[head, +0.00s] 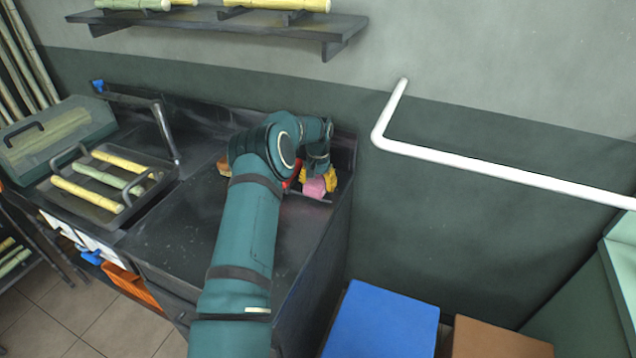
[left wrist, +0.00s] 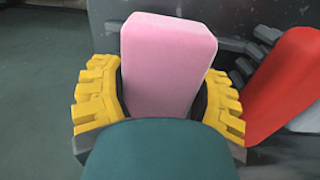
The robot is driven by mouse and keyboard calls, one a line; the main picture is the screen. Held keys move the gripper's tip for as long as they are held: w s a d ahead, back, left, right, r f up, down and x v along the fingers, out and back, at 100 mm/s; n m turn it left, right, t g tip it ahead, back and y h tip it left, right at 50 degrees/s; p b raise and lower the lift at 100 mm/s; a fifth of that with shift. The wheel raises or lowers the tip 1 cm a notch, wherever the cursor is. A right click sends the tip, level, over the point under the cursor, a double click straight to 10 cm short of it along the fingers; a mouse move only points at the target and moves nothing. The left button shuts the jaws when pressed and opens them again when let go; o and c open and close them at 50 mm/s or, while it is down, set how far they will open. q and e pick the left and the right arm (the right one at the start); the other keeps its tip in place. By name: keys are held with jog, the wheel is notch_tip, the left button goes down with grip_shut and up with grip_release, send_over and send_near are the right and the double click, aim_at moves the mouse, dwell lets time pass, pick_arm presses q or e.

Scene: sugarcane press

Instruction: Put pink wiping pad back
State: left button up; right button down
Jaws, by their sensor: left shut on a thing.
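The pink wiping pad (left wrist: 166,62) is a pale pink block with rounded edges, held between the yellow fingers of my left gripper (left wrist: 158,100) in the left wrist view. In the head view the pad (head: 314,187) shows between the fingers of my left gripper (head: 318,180), at the right back end of the dark counter (head: 190,215). I cannot tell whether the pad touches the counter. My right gripper is in neither view.
A red object (left wrist: 285,85) stands close beside the gripper, right of it in the left wrist view. A tray (head: 75,205) with several cane pieces is on the counter's left. A white pipe (head: 480,167) runs along the wall. A blue-topped box (head: 383,322) stands at the front right.

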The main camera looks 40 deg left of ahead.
pick_arm(q)
jog(key=shift+f, duration=0.25)
jog(key=o, duration=1.2)
